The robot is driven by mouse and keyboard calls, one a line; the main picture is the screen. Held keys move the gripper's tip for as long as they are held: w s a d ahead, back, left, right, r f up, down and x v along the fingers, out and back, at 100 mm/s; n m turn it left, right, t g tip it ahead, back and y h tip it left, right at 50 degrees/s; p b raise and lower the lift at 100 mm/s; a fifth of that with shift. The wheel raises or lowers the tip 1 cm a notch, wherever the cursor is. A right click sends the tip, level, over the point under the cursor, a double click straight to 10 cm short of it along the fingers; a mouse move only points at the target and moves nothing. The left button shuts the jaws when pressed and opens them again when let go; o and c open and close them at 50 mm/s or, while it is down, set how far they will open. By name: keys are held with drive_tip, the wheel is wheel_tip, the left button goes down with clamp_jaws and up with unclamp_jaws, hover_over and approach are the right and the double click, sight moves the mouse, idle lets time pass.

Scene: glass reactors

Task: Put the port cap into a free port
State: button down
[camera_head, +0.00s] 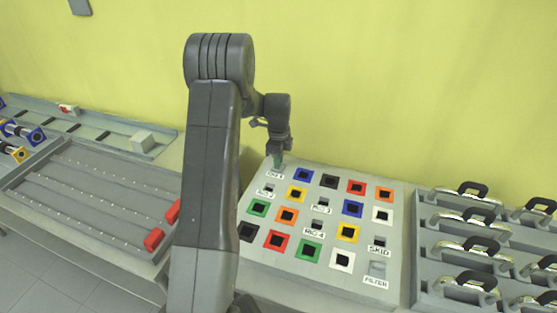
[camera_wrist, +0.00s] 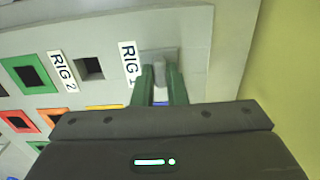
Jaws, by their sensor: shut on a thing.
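My gripper (camera_head: 278,160) is at the back left corner of the white port panel (camera_head: 280,270), beside the RIG 1 label (camera_head: 275,174). In the wrist view, its green fingers (camera_wrist: 161,82) are shut on a small grey port cap (camera_wrist: 159,72), which lies over the RIG 1 spot. I cannot tell whether the cap is seated in the port or only resting there. The RIG 2 port (camera_wrist: 90,68) is an empty square hole. The RIG 3 port (camera_head: 322,202), RIG 4 port (camera_head: 317,224) and SKID port (camera_head: 379,241) look dark; the FILTER spot (camera_head: 377,268) looks pale grey.
Several coloured square frames with dark centres, such as a blue one (camera_head: 303,175), fill the panel. A rack of handled clamps (camera_head: 428,250) stands at right. A grey tray (camera_head: 90,200) with red blocks (camera_head: 154,240) lies at left. The yellow wall (camera_head: 400,80) is close behind.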

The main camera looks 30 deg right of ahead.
drive_tip(key=shift+f, duration=0.25)
idle(0.7)
drive_tip(key=c, duration=1.4)
unclamp_jaws()
wheel_tip(320, 180, up, 14)
drive_tip(key=shift+f+b, duration=0.1)
drive_tip(key=shift+b, duration=0.9)
wheel_tip(320, 180, up, 8)
drive_tip(key=p, duration=0.6)
drive_tip(key=shift+p, duration=0.4)
